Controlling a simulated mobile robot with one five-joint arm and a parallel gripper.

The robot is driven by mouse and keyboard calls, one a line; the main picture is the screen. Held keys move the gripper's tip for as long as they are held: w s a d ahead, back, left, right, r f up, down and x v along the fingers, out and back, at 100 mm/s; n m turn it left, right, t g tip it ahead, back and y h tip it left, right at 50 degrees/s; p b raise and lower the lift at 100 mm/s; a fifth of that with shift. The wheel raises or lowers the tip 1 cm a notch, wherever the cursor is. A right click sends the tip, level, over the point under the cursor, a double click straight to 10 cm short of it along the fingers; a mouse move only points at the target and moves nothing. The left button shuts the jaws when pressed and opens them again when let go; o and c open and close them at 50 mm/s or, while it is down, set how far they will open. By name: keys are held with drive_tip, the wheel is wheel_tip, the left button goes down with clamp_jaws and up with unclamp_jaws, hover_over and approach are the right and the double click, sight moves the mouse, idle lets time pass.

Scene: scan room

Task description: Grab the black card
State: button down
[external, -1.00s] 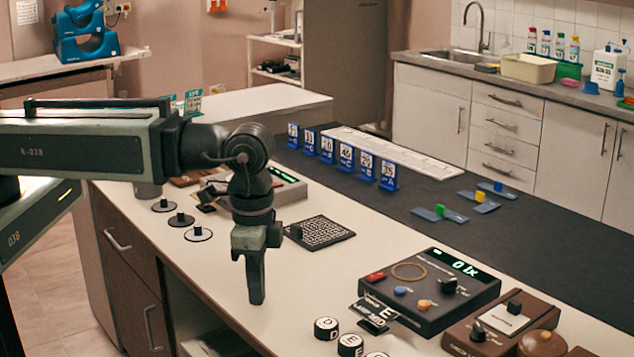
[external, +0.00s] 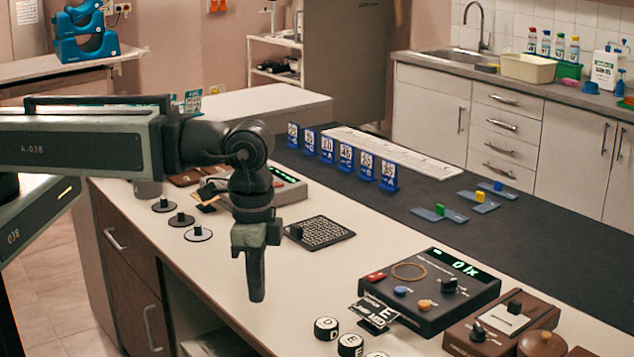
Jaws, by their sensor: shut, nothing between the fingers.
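The black device (external: 445,290) and a brown box (external: 500,325) stand at the right. Round black lettered pieces (external: 326,328) lie at the front. Black discs with knobs (external: 198,234) lie left of my gripper. Blue number stands (external: 346,158) line the dark mat behind.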

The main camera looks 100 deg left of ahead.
drive_tip(key=c, duration=1)
unclamp_jaws()
drive_tip(key=shift+o, duration=0.2)
